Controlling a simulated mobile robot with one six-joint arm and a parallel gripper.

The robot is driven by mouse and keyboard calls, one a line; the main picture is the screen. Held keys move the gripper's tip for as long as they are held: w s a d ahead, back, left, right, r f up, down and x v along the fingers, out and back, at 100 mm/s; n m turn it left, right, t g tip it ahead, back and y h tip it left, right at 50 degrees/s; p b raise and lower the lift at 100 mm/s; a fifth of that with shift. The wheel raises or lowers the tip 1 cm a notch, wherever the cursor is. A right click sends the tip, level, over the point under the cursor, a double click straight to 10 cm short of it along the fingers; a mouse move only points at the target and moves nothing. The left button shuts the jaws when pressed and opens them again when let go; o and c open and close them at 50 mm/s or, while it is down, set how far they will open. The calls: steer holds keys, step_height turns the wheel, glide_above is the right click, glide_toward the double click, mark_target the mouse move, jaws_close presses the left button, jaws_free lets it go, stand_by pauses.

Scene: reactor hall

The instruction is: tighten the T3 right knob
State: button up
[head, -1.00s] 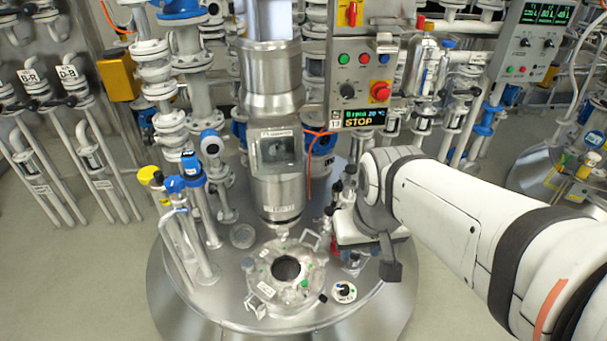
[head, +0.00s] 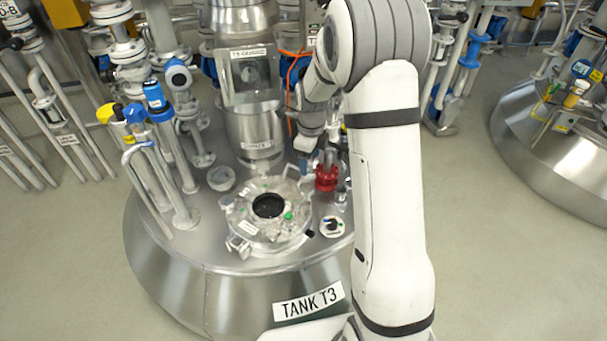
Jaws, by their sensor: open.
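The tank T3 (head: 190,300) stands in the middle, with its name plate on the front. On its top is a round flanged port (head: 240,232) with a dark central opening and small fittings around the rim. A round white dial with a black handle (head: 332,226) sits right of the port. A red knob-like fitting (head: 326,178) stands behind it, just right of the port. I cannot tell for certain which part is the right knob. My gripper (head: 305,163) points down above the port's back right side, left of the red fitting. It is open; its fingers are small and blurred.
A steel column with a sight-glass box (head: 250,78) rises behind the port, close to my gripper. Pipes with blue and yellow caps (head: 134,113) stand on the left. Another tank (head: 555,150) is at the right. Grey floor between the tanks is clear.

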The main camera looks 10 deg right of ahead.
mark_target(307, 188)
steer(key=w+f+m+b, duration=0.1)
steer(key=f, duration=0.3)
steer(key=w+f+m+b, duration=0.1)
steer(key=f+m, duration=0.1)
steer(key=f, duration=0.2)
steer(key=w+f+m+b, duration=0.1)
steer(key=f+m, duration=0.1)
steer(key=f, duration=0.2)
steer(key=shift+w, duration=0.15)
steer(key=n, duration=0.2)
steer(key=shift+n, duration=0.4)
steer(key=n, duration=1.6)
steer(key=shift+n, duration=0.3)
steer(key=n, duration=0.6)
steer(key=shift+n, duration=0.3)
steer(key=n, duration=2.1)
steer(key=shift+n, duration=0.6)
steer(key=shift+f+b, duration=1.85)
steer(key=shift+f, duration=1.15)
steer(key=shift+c, duration=0.2)
